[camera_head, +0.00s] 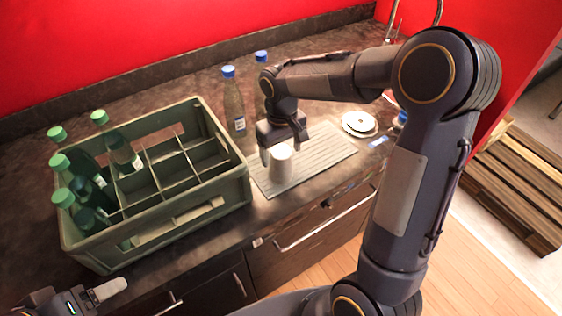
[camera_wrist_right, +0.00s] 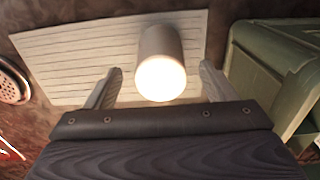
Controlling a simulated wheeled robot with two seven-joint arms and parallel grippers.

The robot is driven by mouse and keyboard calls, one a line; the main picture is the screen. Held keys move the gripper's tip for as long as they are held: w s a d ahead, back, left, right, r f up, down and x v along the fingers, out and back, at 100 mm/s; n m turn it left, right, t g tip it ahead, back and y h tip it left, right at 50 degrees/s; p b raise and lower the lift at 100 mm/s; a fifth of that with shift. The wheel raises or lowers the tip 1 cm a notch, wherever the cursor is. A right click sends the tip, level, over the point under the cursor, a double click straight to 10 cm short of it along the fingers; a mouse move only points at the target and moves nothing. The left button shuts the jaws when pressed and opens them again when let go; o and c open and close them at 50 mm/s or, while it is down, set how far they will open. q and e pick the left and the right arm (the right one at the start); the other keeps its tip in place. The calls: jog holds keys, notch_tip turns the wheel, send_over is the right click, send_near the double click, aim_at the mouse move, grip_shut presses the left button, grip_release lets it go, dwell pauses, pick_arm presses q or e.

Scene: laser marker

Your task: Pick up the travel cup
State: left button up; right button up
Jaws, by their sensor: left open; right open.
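The travel cup (camera_head: 281,164) is white and stands upright on the ribbed drainboard (camera_head: 321,155). In the right wrist view the cup (camera_wrist_right: 161,64) shows its bright round top. My right gripper (camera_head: 279,152) is open, reaching down at the cup. In the right wrist view its two fingers (camera_wrist_right: 158,88) lie to the left and right of the cup, with a gap on each side. My left gripper (camera_head: 110,289) is at the bottom left, partly out of view, away from the cup; its fingers are only partly visible.
A green crate (camera_head: 165,222) with several green-capped bottles stands left of the cup. Two blue-capped bottles (camera_head: 234,100) stand behind the drainboard. A wooden pallet (camera_head: 508,190) is on the floor. The drainboard right of the cup is clear.

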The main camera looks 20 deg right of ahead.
jog(key=shift+f, duration=1.45)
jog(key=c, duration=1.1)
jog(key=shift+c, duration=0.2)
jog(key=shift+w+r, duration=0.1)
jog(key=shift+r, duration=0.05)
